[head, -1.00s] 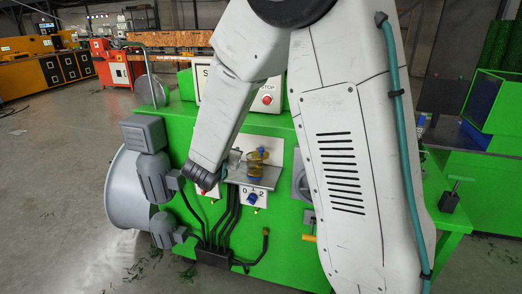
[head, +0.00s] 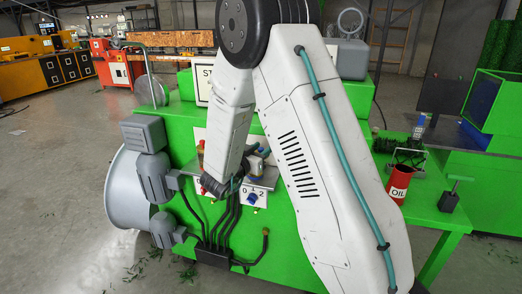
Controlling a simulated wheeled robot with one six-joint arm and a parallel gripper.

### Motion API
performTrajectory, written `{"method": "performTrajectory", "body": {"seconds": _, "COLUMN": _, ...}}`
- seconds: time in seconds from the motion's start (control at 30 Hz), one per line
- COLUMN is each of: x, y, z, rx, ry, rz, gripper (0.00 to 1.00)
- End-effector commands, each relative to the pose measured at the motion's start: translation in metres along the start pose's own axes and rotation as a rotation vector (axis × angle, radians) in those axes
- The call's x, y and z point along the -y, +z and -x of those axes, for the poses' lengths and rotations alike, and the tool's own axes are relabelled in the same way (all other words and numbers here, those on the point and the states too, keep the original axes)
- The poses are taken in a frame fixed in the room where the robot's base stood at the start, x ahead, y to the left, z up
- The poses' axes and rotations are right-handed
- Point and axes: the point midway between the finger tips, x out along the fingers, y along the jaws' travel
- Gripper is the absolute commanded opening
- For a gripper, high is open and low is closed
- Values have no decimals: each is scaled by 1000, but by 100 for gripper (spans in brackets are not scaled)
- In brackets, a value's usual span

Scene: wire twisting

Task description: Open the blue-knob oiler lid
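The oiler (head: 253,170) stands on a small metal shelf (head: 265,181) on the front of the green machine. Only parts of it show past my arm, with a small blue patch (head: 252,148) that looks like its knob. Whether its lid is open or shut is too small to tell. My gripper (head: 238,181) is at the left side of the shelf, close to the oiler. Its fingers are small and partly hidden, so I cannot tell their opening or any contact.
A red-topped item (head: 201,150) shows left of my forearm. A blue selector knob (head: 252,198) sits below the shelf. Black cables run down to a box (head: 212,254). A red OIL can (head: 398,185) stands on the green bench at right. Grey motors (head: 155,178) bulge at left.

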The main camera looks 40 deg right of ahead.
Motion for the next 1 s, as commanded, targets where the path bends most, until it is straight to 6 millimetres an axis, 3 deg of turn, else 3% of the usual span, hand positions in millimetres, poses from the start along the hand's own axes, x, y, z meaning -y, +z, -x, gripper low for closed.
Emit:
{"method": "performTrajectory", "body": {"seconds": 0.27, "x": 0, "y": 0, "z": -2, "rx": 0, "ry": 0, "rz": 0, "gripper": 37}}
{"method": "performTrajectory", "body": {"seconds": 0.4, "x": 0, "y": 0, "z": -2, "rx": 0, "ry": 0, "rz": 0, "gripper": 1}}
{"method": "performTrajectory", "body": {"seconds": 0.77, "x": -2, "y": 0, "z": -4, "rx": 0, "ry": -31, "rz": 1, "gripper": 0}}
{"method": "performTrajectory", "body": {"seconds": 1.0, "x": -8, "y": 0, "z": -9, "rx": 0, "ry": -158, "rz": 2, "gripper": 0}}
